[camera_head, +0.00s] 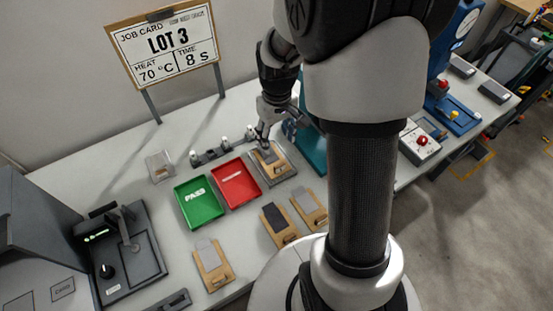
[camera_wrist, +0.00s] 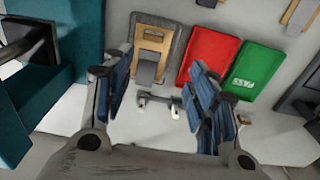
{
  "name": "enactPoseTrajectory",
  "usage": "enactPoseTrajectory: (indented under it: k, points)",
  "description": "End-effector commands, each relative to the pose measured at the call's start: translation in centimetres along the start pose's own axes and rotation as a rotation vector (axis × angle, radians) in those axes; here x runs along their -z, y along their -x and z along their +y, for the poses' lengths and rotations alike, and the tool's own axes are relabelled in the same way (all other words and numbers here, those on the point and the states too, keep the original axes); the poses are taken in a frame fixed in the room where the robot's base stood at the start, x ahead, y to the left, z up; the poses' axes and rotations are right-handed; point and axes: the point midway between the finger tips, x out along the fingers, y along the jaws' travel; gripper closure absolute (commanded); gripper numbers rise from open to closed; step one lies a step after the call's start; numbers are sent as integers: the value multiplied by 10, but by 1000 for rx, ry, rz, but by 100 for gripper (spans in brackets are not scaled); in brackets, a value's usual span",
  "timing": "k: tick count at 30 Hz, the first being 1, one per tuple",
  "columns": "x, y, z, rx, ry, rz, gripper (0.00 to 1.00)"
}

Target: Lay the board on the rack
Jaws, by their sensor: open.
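My gripper (camera_head: 277,133) is open, with nothing between its fingers. In the wrist view its two blue-padded fingers (camera_wrist: 160,78) stand wide apart. A wooden board (camera_head: 262,158) with a grey piece on it lies flat on a dark grey tray-like base (camera_head: 289,172), just below and in front of the gripper. The wrist view shows this board (camera_wrist: 152,38) beyond the fingertips, apart from them, on its base (camera_wrist: 180,38). Other wooden boards with grey or dark pieces lie at the front: left (camera_head: 222,279), middle (camera_head: 287,238) and right (camera_head: 316,218). I cannot tell which fixture is the rack.
A green tray (camera_head: 199,207) and a red tray (camera_head: 237,185) lie left of the base. A dark bar with small posts (camera_head: 210,154) stands behind them. A teal machine (camera_head: 314,155) stands close on the right. A job card (camera_head: 165,45) stands at the back.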

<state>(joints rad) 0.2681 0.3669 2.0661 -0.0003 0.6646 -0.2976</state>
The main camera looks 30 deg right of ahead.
Motion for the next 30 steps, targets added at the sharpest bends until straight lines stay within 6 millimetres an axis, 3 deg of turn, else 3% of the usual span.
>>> enactPoseTrajectory:
  k: [1,6,15,24,30]
  points:
    - [-4,22,-8,-7,3,28,47]
    - [-28,82,-36,-20,-3,100,47]
    - [-94,154,-80,-22,-16,227,47]
    - [-159,181,-106,-4,-28,337,47]
    - [-176,183,-112,4,-33,365,47]
